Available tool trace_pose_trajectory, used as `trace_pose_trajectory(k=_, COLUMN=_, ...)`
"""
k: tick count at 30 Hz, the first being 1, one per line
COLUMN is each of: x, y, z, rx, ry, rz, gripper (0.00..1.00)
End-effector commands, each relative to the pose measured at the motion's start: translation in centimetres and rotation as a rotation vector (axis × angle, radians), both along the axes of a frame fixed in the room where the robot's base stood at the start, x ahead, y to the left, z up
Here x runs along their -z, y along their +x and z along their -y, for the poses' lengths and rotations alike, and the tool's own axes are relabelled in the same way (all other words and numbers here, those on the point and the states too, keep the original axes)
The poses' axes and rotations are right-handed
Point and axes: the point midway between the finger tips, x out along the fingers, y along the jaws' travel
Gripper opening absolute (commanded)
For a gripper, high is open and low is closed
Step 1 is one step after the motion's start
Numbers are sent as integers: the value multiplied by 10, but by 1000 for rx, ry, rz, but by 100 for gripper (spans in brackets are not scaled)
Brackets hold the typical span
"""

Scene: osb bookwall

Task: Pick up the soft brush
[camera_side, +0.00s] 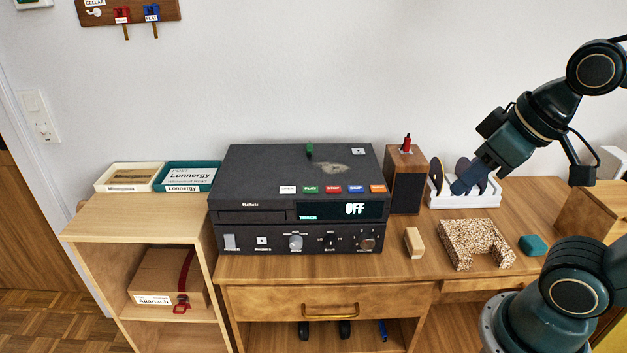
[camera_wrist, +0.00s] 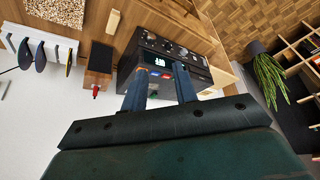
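A small pale wooden block (camera_side: 414,241) stands on the desk just right of the black player; it may be the soft brush, but I cannot make out bristles. It also shows in the wrist view (camera_wrist: 112,22) at the top. My gripper (camera_side: 463,185) hangs in front of the white rack, behind and to the right of the block and apart from it. In the wrist view its two blue fingers (camera_wrist: 161,85) are spread with nothing between them. A small teal block (camera_side: 533,245) lies farther right on the desk.
The black player (camera_side: 290,216) reads OFF. A wooden speaker (camera_side: 405,182) with a red-topped item stands beside it. A white rack (camera_side: 470,201) holds dark oval pieces. A speckled U-shaped block (camera_side: 470,240) lies right of the pale block.

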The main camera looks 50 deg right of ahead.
Motion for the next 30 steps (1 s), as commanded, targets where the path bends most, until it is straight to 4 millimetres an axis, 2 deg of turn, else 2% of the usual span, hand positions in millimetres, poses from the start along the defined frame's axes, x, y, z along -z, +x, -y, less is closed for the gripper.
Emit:
trace_pose_trajectory(k=1, x=0, y=0, z=0, rx=0, ry=0, rz=0, gripper=39)
trace_pose_trajectory(k=3, x=0, y=0, z=0, rx=0, ry=0, rz=0, gripper=53)
trace_pose_trajectory(k=4, x=0, y=0, z=0, rx=0, ry=0, rz=0, gripper=55)
trace_pose_trajectory(k=17, x=1, y=4, z=2, rx=16, ry=3, rz=-11, gripper=55)
trace_pose_trajectory(k=23, x=6, y=20, z=10, rx=77, ry=14, rz=-53, gripper=55)
trace_pose_trajectory(k=30, x=20, y=50, z=30, rx=202, ry=41, rz=-133, gripper=55)
